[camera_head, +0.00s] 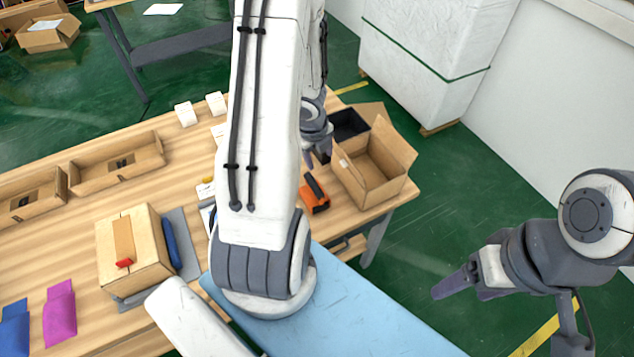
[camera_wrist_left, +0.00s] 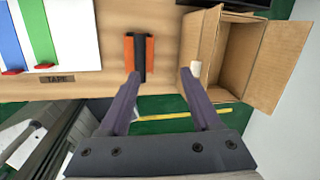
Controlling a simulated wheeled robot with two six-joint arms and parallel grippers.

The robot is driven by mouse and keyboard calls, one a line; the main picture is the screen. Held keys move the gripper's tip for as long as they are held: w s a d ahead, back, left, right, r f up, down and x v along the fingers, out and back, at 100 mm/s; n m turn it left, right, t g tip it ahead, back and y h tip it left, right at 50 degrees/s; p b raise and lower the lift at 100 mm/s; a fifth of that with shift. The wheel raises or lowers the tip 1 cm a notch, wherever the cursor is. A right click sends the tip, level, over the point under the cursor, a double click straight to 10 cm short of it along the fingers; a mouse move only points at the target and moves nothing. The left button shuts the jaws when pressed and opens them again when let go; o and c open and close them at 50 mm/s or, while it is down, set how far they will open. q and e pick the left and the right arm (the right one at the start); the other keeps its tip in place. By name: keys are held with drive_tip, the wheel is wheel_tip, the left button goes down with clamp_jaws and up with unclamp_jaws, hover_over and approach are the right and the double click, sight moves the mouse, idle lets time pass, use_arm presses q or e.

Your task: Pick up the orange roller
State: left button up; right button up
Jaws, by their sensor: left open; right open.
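The orange roller (camera_head: 316,197), orange with a black middle, lies on the wooden table near its right edge, just in front of the open cardboard box. In the left wrist view the roller (camera_wrist_left: 128,54) lies beyond the fingertips, mostly toward the left finger. My left gripper (camera_head: 318,158) is open and empty, above the table near the roller and box; it also shows in the left wrist view (camera_wrist_left: 160,78). My left arm hides part of the table to the left of the roller. My right gripper (camera_head: 455,292) is open and empty, off to the right over the green floor.
An open cardboard box (camera_head: 371,165) stands behind the roller, with a black bin (camera_head: 348,124) beyond it. A closed carton (camera_head: 133,248) and cardboard trays (camera_head: 117,163) stand at left. A light blue surface (camera_head: 370,320) lies in front.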

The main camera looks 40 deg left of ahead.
sight(315, 186)
use_arm(q)
drive_tip(key=shift+m+g+h, duration=0.3)
drive_tip(key=shift+m+h, duration=0.3)
drive_tip(key=shift+m, duration=0.2)
drive_tip(key=f+b, duration=0.1)
drive_tip(key=f, duration=0.1)
drive_tip(key=s+f+b, duration=0.1)
drive_tip(key=f, duration=0.1)
drive_tip(key=s+f+b, duration=0.1)
drive_tip(key=f, duration=0.2)
drive_tip(key=shift+s+a+f+b, duration=0.1)
drive_tip(key=shift+s+a+b, duration=0.15)
drive_tip(key=shift+a+b, duration=0.05)
drive_tip(key=f+b, duration=0.1)
drive_tip(key=f, duration=0.1)
drive_tip(key=f+b, duration=0.1)
drive_tip(key=b, duration=0.1)
drive_tip(key=d+f+b, duration=0.1)
drive_tip(key=f, duration=0.1)
drive_tip(key=shift+w+f+b, duration=0.35)
drive_tip(key=shift+b, duration=0.05)
drive_tip(key=shift+r, duration=0.1)
clamp_jaws()
